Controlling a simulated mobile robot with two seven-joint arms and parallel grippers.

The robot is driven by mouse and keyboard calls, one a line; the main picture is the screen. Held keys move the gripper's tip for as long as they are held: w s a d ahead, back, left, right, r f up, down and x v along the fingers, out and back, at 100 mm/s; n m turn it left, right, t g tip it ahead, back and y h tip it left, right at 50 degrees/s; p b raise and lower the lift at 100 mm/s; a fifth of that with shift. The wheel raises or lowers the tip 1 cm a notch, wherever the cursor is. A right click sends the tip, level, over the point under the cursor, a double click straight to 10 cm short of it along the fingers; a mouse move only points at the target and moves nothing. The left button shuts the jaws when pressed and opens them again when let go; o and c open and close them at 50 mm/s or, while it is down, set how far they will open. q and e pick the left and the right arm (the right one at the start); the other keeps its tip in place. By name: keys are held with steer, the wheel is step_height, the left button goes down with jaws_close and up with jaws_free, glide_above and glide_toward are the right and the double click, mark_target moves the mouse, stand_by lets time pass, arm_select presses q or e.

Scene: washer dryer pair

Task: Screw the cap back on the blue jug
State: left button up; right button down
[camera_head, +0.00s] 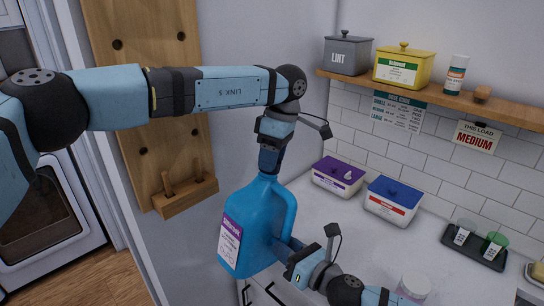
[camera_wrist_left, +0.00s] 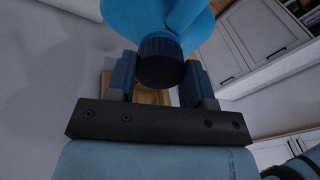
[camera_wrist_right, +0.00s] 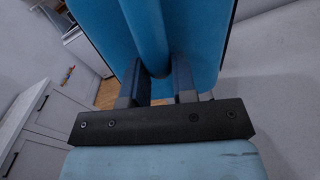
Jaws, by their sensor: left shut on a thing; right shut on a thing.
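The blue jug (camera_head: 258,228) is held up near the counter's left edge, slightly tilted, with a purple and white label. My left gripper (camera_head: 268,160) is above its neck. In the left wrist view, my left gripper (camera_wrist_left: 157,80) is shut on the dark ridged cap (camera_wrist_left: 160,62), which sits at the jug's mouth (camera_wrist_left: 160,22). Whether the threads are engaged cannot be told. My right gripper (camera_head: 290,248) is at the jug's right side. In the right wrist view, my right gripper (camera_wrist_right: 160,85) is shut on the jug's handle (camera_wrist_right: 145,30).
A counter (camera_head: 350,240) holds a purple-lidded tub (camera_head: 338,176), a blue-lidded tub (camera_head: 393,200), a dark tray of small cups (camera_head: 474,246) and a white-lidded container (camera_head: 414,285). A shelf (camera_head: 440,96) above bears a lint box (camera_head: 348,54) and a yellow box (camera_head: 404,66).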

arm_select(q)
steer(key=m, duration=1.7)
steer(key=shift+w, duration=0.1)
steer(key=m, duration=0.6)
steer(key=o, duration=0.9)
